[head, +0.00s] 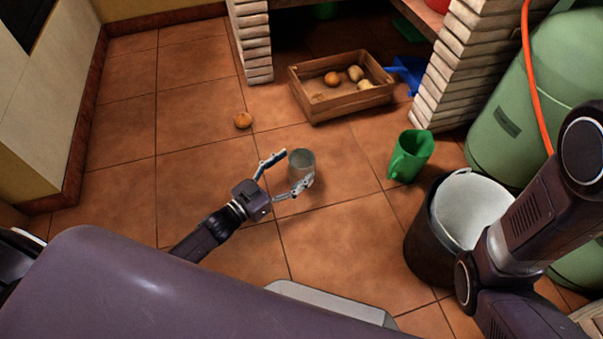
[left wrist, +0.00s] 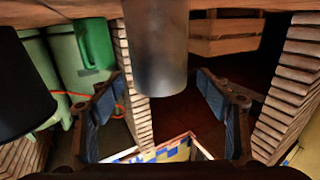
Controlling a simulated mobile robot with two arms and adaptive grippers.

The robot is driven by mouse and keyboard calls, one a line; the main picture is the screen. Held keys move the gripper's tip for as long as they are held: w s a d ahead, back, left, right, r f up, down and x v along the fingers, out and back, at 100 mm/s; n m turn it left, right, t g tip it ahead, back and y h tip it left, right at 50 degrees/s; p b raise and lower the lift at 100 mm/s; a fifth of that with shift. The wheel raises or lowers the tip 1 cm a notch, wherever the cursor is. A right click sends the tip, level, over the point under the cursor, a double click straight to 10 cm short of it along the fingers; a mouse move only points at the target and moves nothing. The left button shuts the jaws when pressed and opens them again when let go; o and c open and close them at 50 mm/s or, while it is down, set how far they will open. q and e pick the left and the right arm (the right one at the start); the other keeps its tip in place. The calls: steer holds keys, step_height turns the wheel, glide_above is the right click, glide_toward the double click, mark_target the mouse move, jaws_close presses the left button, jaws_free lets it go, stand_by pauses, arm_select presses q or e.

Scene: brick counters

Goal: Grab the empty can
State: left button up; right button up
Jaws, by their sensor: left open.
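The empty can (head: 302,165) is a plain grey metal cylinder standing upright on the tiled floor. My left gripper (head: 286,174) is open beside it, with one finger on the far left side of the can and the other at its near right side. In the left wrist view the can (left wrist: 157,50) hangs from the top of the inverted picture, lined up between the spread fingers of my left gripper (left wrist: 158,98). I cannot tell whether a finger touches the can. My right arm shows at the right of the head view, but its gripper is out of view.
A wooden crate (head: 345,107) with several round items stands behind the can. A green jug (head: 410,155) and a dark bucket with a white liner (head: 432,245) stand to the right. Brick pillars (head: 252,45) flank the crate.

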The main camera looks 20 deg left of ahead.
mark_target(309, 155)
arm_select(q)
steer(key=b+x, duration=0.1)
steer(key=x, duration=0.2)
steer(key=shift+w+d+f, duration=0.1)
steer(key=shift+w, duration=0.05)
steer(key=shift+c, duration=0.2)
steer(key=c, duration=1.2)
